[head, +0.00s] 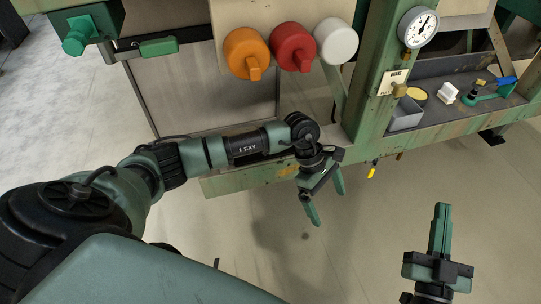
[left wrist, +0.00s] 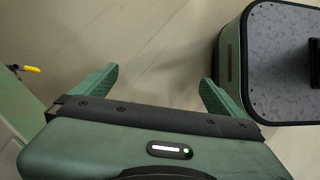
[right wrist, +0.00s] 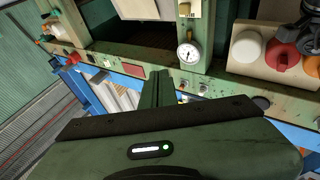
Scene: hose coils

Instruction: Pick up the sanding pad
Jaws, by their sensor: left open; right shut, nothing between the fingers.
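I cannot surely make out which thing is the sanding pad. Small items lie on the bench shelf at the right of the head view: a round yellow piece (head: 417,95), a white block (head: 447,93) and a green tool with a blue end (head: 497,92). My left gripper (head: 328,207) is open and empty, pointing down in front of the bench; its fingers stand wide apart in the left wrist view (left wrist: 158,76). My right gripper (head: 441,208) is shut and empty, below the shelf and in front of it; its fingers meet in the right wrist view (right wrist: 161,74).
The green bench (head: 320,158) spans the back. A pressure gauge (head: 418,27) sits on a post. A grey box (head: 405,116) stands on the shelf. The floor in front is clear.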

